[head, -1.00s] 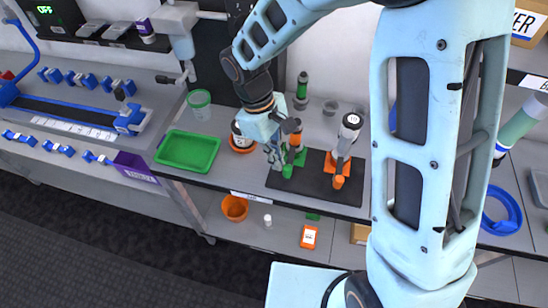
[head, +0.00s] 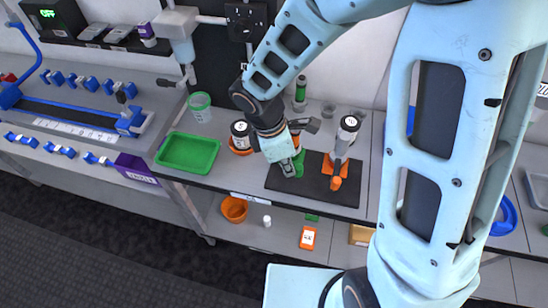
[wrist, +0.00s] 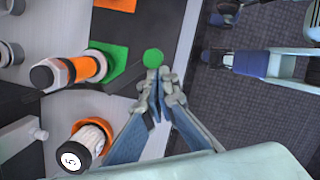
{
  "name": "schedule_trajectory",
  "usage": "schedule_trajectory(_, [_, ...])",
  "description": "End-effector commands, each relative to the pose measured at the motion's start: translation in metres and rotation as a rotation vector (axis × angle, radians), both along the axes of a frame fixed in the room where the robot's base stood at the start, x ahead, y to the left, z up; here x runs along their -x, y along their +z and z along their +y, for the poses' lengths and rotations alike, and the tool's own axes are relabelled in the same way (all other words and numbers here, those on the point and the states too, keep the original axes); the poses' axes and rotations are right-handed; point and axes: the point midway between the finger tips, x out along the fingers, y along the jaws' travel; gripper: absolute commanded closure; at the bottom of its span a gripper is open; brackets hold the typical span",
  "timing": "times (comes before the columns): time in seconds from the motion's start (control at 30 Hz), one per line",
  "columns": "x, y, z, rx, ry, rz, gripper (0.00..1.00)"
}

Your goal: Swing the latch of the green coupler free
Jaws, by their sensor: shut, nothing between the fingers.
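The green coupler (head: 301,163) stands on a dark mat (head: 318,192), mostly hidden behind my gripper in the head view. In the wrist view its green body (wrist: 120,70) carries an orange-banded cylinder with a black and white end (wrist: 68,70). A round green knob (wrist: 153,57), seemingly the latch's end, shows at its side. My gripper (head: 290,167) is shut and empty. In the wrist view its fingertips (wrist: 161,77) overlap or lie right beside the knob; I cannot tell whether they touch it.
An orange coupler (head: 336,167) with a white-topped cylinder stands to the right on the mat. A green tray (head: 188,153) lies to the left. The bench's front edge is near.

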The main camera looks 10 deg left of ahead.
Motion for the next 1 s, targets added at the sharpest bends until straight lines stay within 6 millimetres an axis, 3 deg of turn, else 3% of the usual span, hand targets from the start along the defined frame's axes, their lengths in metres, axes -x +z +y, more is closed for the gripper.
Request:
schedule_trajectory(0.4, [-0.003, 0.0, -0.015, 0.0, 0.033, 0.0, 1.0])
schedule_trajectory(1.0, [-0.005, 0.0, -0.02, 0.002, 0.032, 0.0, 1.0])
